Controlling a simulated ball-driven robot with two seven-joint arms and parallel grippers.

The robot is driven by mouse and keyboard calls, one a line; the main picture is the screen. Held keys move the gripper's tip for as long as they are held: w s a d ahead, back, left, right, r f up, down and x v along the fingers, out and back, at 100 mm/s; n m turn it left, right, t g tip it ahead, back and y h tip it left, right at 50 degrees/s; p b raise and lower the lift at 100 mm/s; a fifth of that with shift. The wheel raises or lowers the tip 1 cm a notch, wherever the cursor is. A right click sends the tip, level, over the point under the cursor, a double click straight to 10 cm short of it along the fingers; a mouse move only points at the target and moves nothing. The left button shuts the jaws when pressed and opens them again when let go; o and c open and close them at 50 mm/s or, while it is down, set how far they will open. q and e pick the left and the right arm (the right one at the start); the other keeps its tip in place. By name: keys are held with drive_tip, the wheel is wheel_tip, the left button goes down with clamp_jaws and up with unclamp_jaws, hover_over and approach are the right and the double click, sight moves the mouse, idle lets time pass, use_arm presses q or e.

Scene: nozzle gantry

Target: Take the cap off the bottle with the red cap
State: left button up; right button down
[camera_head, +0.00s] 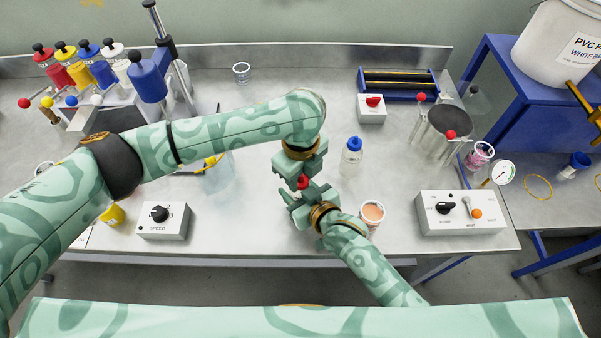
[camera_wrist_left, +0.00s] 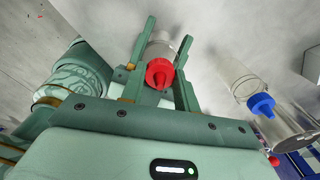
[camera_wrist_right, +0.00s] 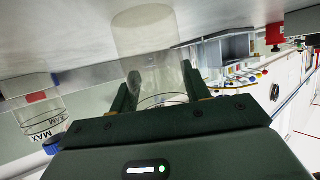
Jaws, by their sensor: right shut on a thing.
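The red cap (camera_head: 303,182) shows between my two grippers in the head view. The left wrist view shows the red cap (camera_wrist_left: 160,74) on top of its pale clear bottle (camera_wrist_left: 160,47). My left gripper (camera_head: 301,175) comes from above, its fingers apart on either side of the cap; slim gaps show between fingers and cap in the left wrist view. My right gripper (camera_head: 297,200) is shut on the bottle from the side. In the right wrist view the clear bottle body (camera_wrist_right: 150,50) stands between its fingers; the cap is hidden there.
A bottle with a blue cap (camera_head: 352,155) stands just right of the grippers. A cup of pinkish liquid (camera_head: 372,213) is near the right wrist. Control boxes stand at left (camera_head: 163,220) and right (camera_head: 461,212). A clear beaker (camera_head: 216,172) sits under the left arm.

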use_arm(q)
drive_tip(key=shift+n, duration=1.7)
drive_tip(key=o, duration=1.1)
drive_tip(key=shift+c, duration=0.2)
